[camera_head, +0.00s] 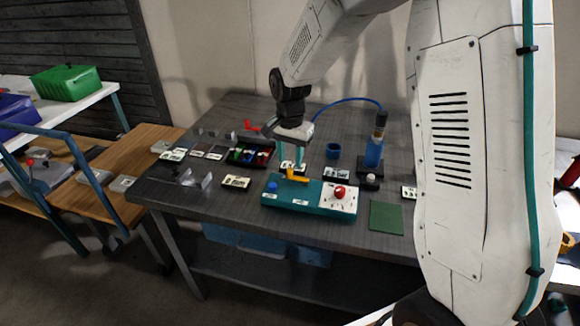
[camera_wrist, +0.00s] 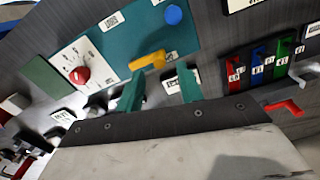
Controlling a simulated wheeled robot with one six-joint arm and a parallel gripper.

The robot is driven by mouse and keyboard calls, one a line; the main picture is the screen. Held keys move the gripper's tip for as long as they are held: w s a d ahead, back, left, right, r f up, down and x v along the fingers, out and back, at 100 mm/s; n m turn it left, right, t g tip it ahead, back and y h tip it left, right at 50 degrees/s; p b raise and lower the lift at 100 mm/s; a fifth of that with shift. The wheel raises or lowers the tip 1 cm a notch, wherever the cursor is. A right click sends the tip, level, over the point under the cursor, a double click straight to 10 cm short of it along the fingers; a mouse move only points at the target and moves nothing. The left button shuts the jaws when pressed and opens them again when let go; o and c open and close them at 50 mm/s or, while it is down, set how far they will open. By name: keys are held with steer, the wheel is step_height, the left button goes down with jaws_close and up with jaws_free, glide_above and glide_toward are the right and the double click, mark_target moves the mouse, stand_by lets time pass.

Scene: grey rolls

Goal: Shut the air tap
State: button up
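A teal box (camera_head: 310,201) on the grey table carries a yellow lever (camera_head: 297,177), a blue button (camera_head: 272,186) and a red knob (camera_head: 340,191) on a white dial plate. The yellow lever looks like the air tap. In the wrist view the yellow lever (camera_wrist: 147,61) points sideways, with the red knob (camera_wrist: 82,75) to its left and the blue button (camera_wrist: 173,15) above. My gripper (camera_head: 292,165) hangs just behind the lever. In the wrist view my gripper (camera_wrist: 160,86) has its two teal fingers apart, the left one close to the lever's base. Contact cannot be told.
A blue bottle (camera_head: 374,150) with a blue hose and a blue cup (camera_head: 333,151) stand behind the box. A dark tray (camera_head: 250,154) of coloured parts lies left, near a red handle (camera_head: 247,126). A green mat (camera_head: 386,217) lies right of the box.

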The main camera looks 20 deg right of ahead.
mark_target(290, 168)
steer(key=shift+f, duration=2)
jaws_close()
